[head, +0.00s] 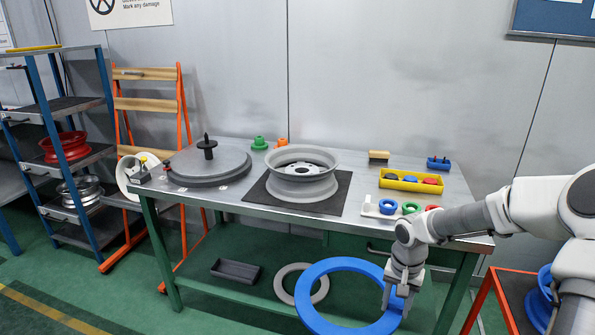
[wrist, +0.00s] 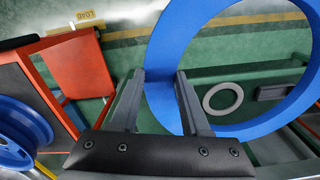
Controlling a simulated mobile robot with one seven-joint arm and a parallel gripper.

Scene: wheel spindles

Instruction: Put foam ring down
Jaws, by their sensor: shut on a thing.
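The foam ring (head: 312,317) is a large blue ring at the front of the bench in the head view. My gripper (head: 396,295) is shut on the right side of its band. In the wrist view the ring (wrist: 180,50) fills the upper right, and its band passes between the two fingers of my gripper (wrist: 160,88). The ring appears held in front of the bench, above the green floor. I cannot tell whether its lower edge touches anything; the bottom of the picture cuts it off.
The bench (head: 262,207) carries a grey wheel (head: 302,186) on a black mat, a round turntable (head: 207,168) and a yellow tray (head: 411,187). A grey ring (head: 283,291) and dark tray (head: 235,271) lie below. An orange-framed stand (head: 487,292) with blue wheels is at right.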

